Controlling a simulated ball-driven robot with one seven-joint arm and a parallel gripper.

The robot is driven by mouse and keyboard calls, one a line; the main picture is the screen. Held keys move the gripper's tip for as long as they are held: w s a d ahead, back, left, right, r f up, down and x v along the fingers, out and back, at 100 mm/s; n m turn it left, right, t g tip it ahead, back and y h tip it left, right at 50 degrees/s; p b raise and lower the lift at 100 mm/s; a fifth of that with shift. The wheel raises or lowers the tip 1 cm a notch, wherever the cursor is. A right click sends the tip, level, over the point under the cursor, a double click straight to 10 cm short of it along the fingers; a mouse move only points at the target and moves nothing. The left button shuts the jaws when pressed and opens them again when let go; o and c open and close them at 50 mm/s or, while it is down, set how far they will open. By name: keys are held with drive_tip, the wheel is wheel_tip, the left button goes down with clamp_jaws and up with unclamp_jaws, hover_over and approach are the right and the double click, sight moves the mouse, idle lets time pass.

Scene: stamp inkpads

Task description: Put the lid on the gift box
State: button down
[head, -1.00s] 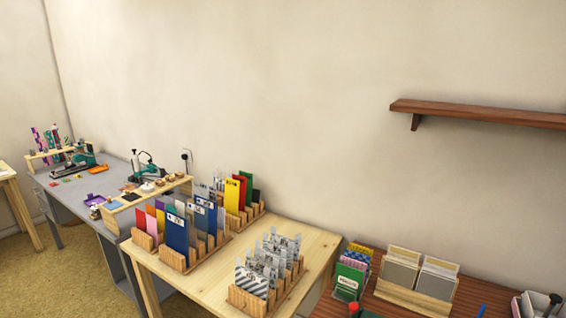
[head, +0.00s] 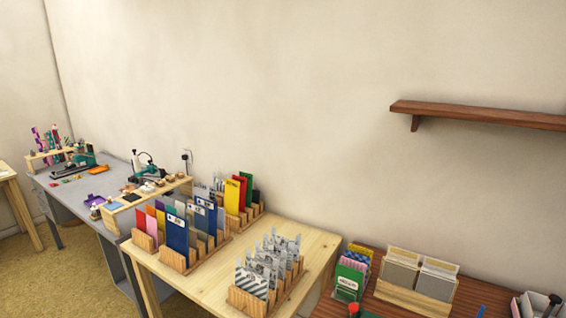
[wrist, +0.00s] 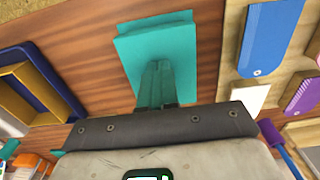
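In the wrist view my gripper (wrist: 158,68) points at a teal, box-like piece (wrist: 183,55) over a brown wooden surface. Its narrow fingers look close together and overlap the teal piece. I cannot tell whether they hold it or are only in front of it. To the left lies an open, navy rectangular piece (wrist: 60,80) with a gold-coloured inside, partly cut off by the frame. I cannot tell for sure which of these is the gift box or the lid. Neither shows clearly in the head view, where my gripper does not show.
In the wrist view a blue tag-shaped piece (wrist: 268,38), a purple one (wrist: 304,96) and a white card (wrist: 250,96) lie at right. In the head view a light wooden table (head: 215,278) carries card racks; a brown shelf (head: 480,114) juts from the wall.

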drive_tip(key=shift+s+a+f, duration=0.1)
drive_tip(key=shift+f, duration=0.05)
wheel_tip(320, 180, up, 7)
drive_tip(key=p, duration=0.7)
idle(0.3)
